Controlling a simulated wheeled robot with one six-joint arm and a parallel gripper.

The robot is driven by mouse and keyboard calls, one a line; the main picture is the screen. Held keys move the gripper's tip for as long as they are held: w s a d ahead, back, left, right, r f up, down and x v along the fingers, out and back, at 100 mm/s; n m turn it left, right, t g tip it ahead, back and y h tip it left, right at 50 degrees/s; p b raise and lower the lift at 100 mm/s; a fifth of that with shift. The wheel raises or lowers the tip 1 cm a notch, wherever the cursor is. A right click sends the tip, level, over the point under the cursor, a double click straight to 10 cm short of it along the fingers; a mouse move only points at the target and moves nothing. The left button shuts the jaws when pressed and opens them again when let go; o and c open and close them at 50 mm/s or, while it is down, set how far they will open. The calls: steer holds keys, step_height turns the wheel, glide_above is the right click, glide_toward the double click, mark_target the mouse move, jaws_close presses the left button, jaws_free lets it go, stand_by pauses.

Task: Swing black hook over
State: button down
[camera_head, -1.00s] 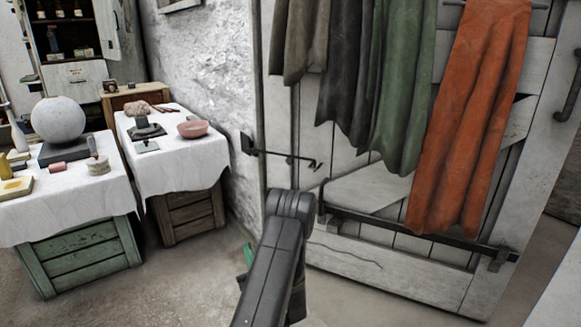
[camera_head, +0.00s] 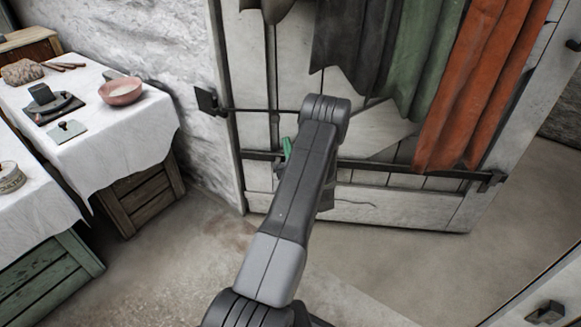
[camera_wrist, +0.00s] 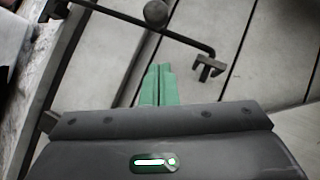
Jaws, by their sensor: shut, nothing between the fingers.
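The black hook (camera_head: 255,111) is a thin rod running right from a dark bracket (camera_head: 207,100) at the wall, across the pale plank door (camera_head: 258,70). My arm hides its far end in the head view. A dark round knob (camera_wrist: 155,13) shows by the rod. My gripper (camera_wrist: 158,82) has green fingers, shut together and empty, just below the rod in the picture. One green finger (camera_head: 287,147) shows beside my arm, below the hook.
A dark crossbar (camera_head: 400,168) runs low along the door. Grey, green and orange cloths (camera_head: 490,80) hang over the door's upper part. A cloth-covered table (camera_head: 120,145) with a pink bowl (camera_head: 122,92) stands at left. The floor (camera_head: 180,260) between is clear.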

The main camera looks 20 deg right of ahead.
steer(key=shift+w+a+r+b, duration=0.1)
steer(key=shift+w+a+r, duration=0.2)
steer(key=shift+r, duration=0.45)
steer(key=shift+w+a+r+b, duration=0.1)
steer(key=shift+w+a+r, duration=0.2)
steer(key=shift+r, duration=0.4)
steer(key=shift+w+a+r+b, duration=0.1)
steer(key=shift+w+a+r, duration=0.2)
steer(key=shift+r, duration=0.45)
steer(key=shift+d, duration=0.1)
